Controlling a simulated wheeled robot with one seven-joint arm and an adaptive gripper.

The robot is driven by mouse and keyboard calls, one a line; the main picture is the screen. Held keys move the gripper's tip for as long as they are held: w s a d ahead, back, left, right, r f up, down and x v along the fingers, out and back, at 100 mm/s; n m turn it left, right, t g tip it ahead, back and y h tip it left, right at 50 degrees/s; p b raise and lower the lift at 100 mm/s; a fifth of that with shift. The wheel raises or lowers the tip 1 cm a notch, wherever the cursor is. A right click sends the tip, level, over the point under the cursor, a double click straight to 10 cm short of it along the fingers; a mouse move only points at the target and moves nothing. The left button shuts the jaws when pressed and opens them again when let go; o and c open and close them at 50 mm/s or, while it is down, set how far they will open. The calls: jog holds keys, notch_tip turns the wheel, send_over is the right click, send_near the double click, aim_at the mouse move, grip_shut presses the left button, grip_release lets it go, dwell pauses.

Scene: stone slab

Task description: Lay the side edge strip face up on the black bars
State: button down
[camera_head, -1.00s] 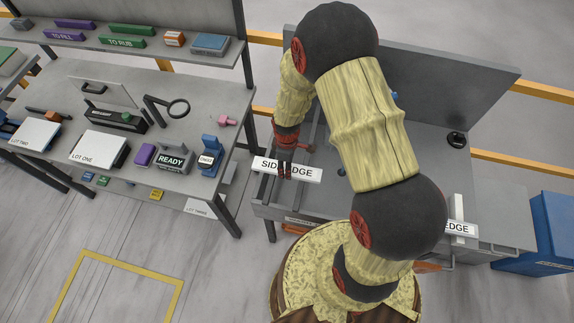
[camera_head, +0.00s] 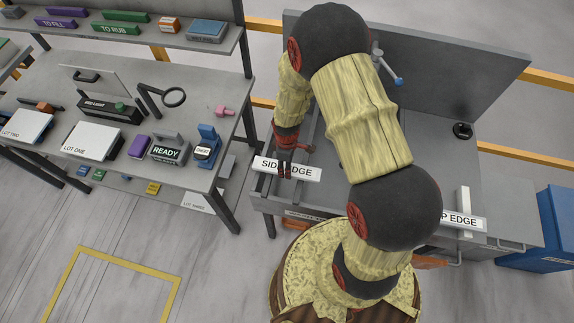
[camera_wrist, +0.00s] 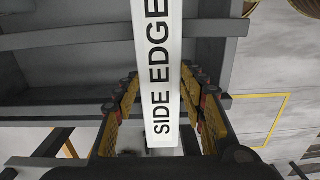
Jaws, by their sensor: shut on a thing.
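The side edge strip (camera_head: 304,173) is a long white bar with "SIDE EDGE" in black on its upward face. My gripper (camera_head: 285,170) is over the left part of the strip, and its fingers are shut on it. In the wrist view the strip (camera_wrist: 160,60) runs between the two fingers (camera_wrist: 160,115), lettering toward the camera. The bars (camera_wrist: 70,38) cross beneath the strip in the wrist view, looking dark grey. I cannot tell whether the strip touches them. My arm hides part of the bench.
A white piece lettered "P EDGE" (camera_head: 463,221) lies at the bench's right front. A grey upright panel (camera_head: 470,70) backs the bench. A black round item (camera_head: 462,131) sits at its right. A cluttered worktable (camera_head: 60,75) stands left, and a blue bin (camera_head: 548,225) right.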

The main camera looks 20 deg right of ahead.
jog(key=c, duration=1)
grip_release()
notch_tip(320, 180, up, 12)
jog(key=s+a+r+m+t+b, duration=0.1)
jog(key=s+r+m+t+b, duration=0.4)
jog(key=s+r+m+b, duration=0.5)
jog(key=s+r+b, duration=0.4)
jog(key=s+r, duration=0.1)
jog(key=r, duration=0.3)
jog(key=shift+s+m+t, duration=0.4)
